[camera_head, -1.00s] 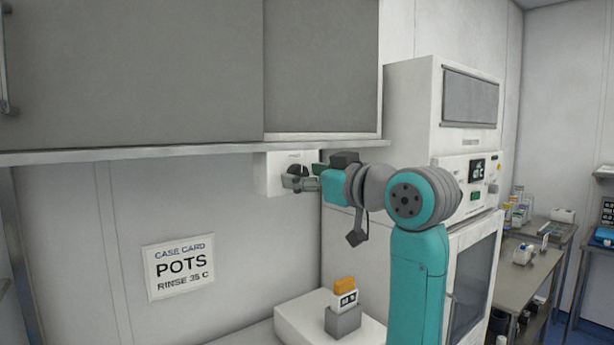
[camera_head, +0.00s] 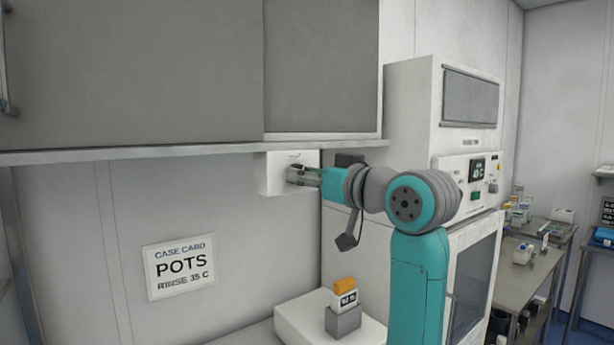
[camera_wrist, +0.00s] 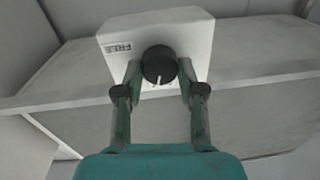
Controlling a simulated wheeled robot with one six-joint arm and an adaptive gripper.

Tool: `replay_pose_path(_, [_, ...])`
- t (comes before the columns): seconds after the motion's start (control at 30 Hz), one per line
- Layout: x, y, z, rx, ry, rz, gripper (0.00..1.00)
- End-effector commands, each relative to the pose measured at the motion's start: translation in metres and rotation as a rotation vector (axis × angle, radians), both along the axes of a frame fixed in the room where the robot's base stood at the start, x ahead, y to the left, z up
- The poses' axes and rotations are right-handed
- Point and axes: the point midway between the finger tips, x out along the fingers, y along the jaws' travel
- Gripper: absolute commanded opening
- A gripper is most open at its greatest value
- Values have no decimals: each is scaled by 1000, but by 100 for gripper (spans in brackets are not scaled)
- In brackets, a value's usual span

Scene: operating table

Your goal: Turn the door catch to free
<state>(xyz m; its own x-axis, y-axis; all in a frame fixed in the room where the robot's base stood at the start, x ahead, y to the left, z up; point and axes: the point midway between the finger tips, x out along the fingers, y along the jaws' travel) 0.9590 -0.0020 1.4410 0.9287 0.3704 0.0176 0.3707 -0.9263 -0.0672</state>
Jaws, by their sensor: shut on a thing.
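The door catch is a round black knob with a white pointer line, and it shows in the wrist view (camera_wrist: 159,66) on the front of a white box (camera_wrist: 200,40). In the wrist view the pointer line points toward my gripper, nearly straight down in the picture. My gripper (camera_wrist: 159,72) has one finger on each side of the knob and is shut on it. In the head view my gripper (camera_head: 292,174) reaches the front of the white box (camera_head: 270,176) under the cabinet, and its fingers hide most of the knob.
A grey cabinet (camera_head: 320,68) with a pale bottom ledge (camera_head: 200,152) is just above the box. A sign reading POTS (camera_head: 180,266) is on the wall. An orange-topped item (camera_head: 344,291) stands on a white block below my arm. A white machine (camera_head: 410,110) is to the right.

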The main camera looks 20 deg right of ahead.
Motion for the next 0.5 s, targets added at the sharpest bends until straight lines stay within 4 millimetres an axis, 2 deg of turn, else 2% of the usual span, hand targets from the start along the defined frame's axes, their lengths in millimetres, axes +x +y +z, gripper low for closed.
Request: replay_pose_path(0.5, [0,0,-1,467,151,0,4])
